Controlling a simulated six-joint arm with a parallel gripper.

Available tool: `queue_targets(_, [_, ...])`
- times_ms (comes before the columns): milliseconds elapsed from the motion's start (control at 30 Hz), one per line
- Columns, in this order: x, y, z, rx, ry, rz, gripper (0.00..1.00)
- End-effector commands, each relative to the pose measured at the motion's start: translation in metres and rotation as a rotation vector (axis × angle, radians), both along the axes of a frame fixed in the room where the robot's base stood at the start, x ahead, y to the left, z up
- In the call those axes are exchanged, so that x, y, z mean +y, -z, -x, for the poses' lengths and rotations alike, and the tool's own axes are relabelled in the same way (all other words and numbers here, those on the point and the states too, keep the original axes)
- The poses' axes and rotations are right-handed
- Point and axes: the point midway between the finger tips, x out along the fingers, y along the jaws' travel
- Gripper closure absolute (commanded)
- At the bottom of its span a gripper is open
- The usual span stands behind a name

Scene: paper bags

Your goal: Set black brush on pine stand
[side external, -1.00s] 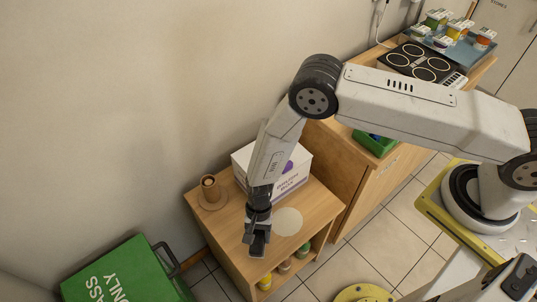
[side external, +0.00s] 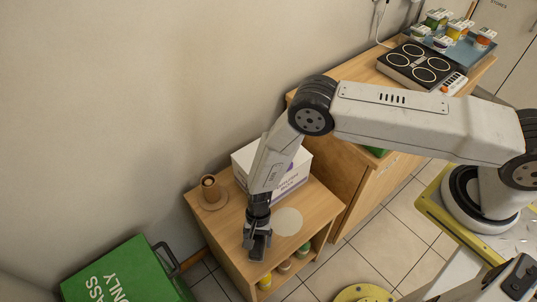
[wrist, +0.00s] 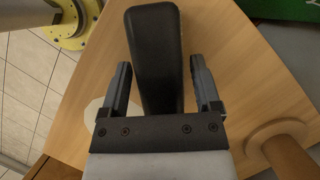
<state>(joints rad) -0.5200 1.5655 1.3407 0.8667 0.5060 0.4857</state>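The black brush (wrist: 155,50) lies between my gripper's two fingers in the wrist view, its lower end hidden by the gripper's mount. My gripper (wrist: 161,80) appears open, with a gap at the right finger; the left finger is close beside the brush. In the side view, my gripper (side external: 257,243) points down over the front edge area of the low wooden shelf's top, and the brush there is hard to make out. A round wooden stand with an upright post (side external: 210,192), probably the pine stand, stands at the left rear of that top; it also shows in the wrist view (wrist: 288,153).
A white box (side external: 292,180) stands at the back of the shelf top (side external: 315,213). A pale round disc (side external: 288,221) lies right of my gripper. A green bin (side external: 125,275) is on the floor at left. A taller counter with a hotplate (side external: 421,66) is behind at right.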

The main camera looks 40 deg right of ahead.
Motion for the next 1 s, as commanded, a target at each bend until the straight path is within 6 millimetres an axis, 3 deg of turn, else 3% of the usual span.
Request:
queue_targets(567, [-0.001, -0.009, -0.002, -0.002, 0.001, -0.001, 0.00])
queue_targets(1000, [-0.014, -0.054, -0.016, -0.003, 0.001, -0.001, 0.00])
